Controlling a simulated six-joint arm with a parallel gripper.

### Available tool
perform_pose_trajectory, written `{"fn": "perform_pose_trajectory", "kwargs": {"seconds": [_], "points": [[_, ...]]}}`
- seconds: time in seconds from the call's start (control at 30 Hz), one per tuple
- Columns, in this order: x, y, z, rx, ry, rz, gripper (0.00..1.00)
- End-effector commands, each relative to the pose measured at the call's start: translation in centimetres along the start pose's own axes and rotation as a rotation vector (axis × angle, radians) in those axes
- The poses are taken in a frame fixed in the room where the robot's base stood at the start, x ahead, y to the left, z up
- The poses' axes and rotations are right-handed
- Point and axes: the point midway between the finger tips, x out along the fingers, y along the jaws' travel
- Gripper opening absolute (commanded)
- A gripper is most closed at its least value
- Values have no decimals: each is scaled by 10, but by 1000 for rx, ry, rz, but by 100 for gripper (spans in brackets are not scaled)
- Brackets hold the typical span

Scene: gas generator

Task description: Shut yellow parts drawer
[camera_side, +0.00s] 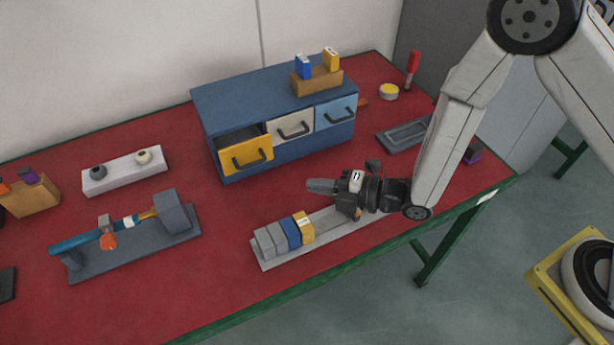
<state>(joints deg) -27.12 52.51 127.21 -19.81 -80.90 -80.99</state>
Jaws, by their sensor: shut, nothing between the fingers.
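The yellow parts drawer (247,155) is the left one of three drawers in the blue cabinet (285,90). It stands pulled out, with a dark gap visible behind its front, and has a dark bar handle. The white drawer (293,127) and the light blue drawer (335,112) beside it look closed. My gripper (312,187) is in front of the cabinet, to the right of and nearer than the yellow drawer. It points left, is shut and empty, and is apart from the drawer.
A grey rail with several blocks (290,234) lies below my gripper. A wooden holder (317,80) with blue and yellow boxes sits on the cabinet. A grey tray (404,134) lies at right. A fixture with a blue tube (130,240) stands left. Red tabletop is clear before the yellow drawer.

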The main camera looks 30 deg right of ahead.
Motion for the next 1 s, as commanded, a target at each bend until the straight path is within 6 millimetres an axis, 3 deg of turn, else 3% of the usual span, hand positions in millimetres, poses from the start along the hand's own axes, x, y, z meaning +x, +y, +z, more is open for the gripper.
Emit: {"fn": "perform_pose_trajectory", "kwargs": {"seconds": [0.37, 1.0], "points": [[0, 1, 2, 1, -10, -10, 0], [39, 27, 32, 145, -281, -295, 0]]}}
